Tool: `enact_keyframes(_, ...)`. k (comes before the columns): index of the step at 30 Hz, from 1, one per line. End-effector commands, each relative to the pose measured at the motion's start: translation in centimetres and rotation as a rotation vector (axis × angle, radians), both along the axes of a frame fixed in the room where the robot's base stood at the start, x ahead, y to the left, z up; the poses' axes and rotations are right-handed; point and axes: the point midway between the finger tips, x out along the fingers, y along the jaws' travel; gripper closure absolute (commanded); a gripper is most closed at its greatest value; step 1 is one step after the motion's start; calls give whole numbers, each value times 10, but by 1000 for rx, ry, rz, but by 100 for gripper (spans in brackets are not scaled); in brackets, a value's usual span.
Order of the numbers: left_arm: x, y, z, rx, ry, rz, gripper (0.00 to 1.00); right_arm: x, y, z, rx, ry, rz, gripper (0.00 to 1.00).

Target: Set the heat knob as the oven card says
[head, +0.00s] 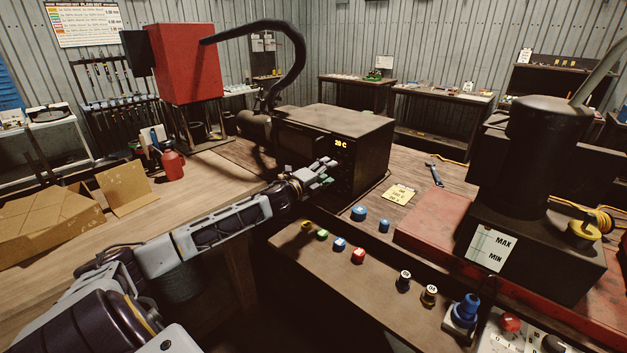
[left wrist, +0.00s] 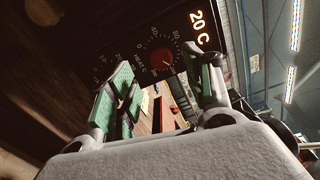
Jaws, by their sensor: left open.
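The oven is a dark box (head: 352,125) on the bench, and its front display (head: 341,143) reads 20 C. In the left wrist view, the display (left wrist: 199,27) sits beside a round dial with a dark reddish heat knob (left wrist: 163,60); 0, 40 and 80 can be read on the scale. My left gripper (head: 320,172) is just in front of the oven's front panel. Its green fingertips (left wrist: 165,84) are open, spread below the knob in the picture, with no visible grip on it. A yellow card (head: 398,194) lies on the bench right of the oven; its writing is too small to read.
Coloured caps, including a red one (head: 358,256), stand on the front ledge. A dark machine (head: 535,180) with a MAX/MIN label (head: 489,248) stands right.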

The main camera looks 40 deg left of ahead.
Motion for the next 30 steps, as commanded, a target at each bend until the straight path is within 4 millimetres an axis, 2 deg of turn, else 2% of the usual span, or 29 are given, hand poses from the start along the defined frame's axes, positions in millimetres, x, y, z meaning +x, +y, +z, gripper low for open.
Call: enact_keyframes(30,-45,3,-1,-1,1,-1,49,0,0,0,0,0,0,100)
